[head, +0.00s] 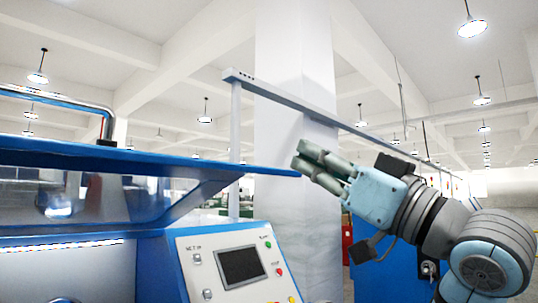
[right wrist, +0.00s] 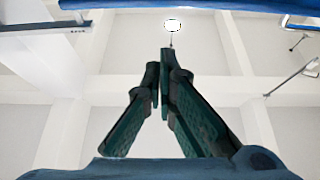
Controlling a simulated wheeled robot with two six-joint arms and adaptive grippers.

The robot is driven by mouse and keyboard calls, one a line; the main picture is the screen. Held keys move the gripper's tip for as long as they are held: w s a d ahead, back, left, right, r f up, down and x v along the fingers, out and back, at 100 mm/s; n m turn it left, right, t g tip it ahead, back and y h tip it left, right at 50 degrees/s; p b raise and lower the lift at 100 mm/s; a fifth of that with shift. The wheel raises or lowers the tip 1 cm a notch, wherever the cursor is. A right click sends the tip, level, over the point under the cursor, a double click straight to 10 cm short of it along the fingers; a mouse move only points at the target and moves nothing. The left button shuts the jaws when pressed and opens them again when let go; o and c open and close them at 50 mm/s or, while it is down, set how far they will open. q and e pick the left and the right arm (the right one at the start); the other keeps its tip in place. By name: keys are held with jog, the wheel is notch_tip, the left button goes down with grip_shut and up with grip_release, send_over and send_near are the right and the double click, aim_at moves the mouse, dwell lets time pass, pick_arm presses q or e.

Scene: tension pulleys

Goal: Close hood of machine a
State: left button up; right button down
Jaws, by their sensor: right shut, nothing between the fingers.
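The hood (head: 130,162) of the machine is a blue-rimmed cover with clear side panels at the left of the head view. Its blue edge runs out to a corner near the picture's middle. A bent metal handle bar (head: 60,97) stands on top of it. My right gripper (head: 302,157) is shut and empty, with its fingertips close to that corner; I cannot tell whether they touch it. In the right wrist view the dark fingers (right wrist: 160,66) meet at the tips, and a blue edge (right wrist: 200,5) crosses the top. My left gripper is not in view.
The machine's control panel (head: 238,266), with a dark screen and coloured buttons, slopes below the hood's corner. A white pillar (head: 293,60) and a long grey overhead rail (head: 300,112) stand behind. A blue cabinet (head: 372,236) is behind my right arm.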

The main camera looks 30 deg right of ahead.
jog(key=s+r+p+x, duration=0.1)
jog(key=p+x, duration=0.4)
jog(key=x, duration=0.5)
jog(key=f, duration=0.2)
jog(key=w+f+b, duration=0.1)
jog(key=f, duration=0.1)
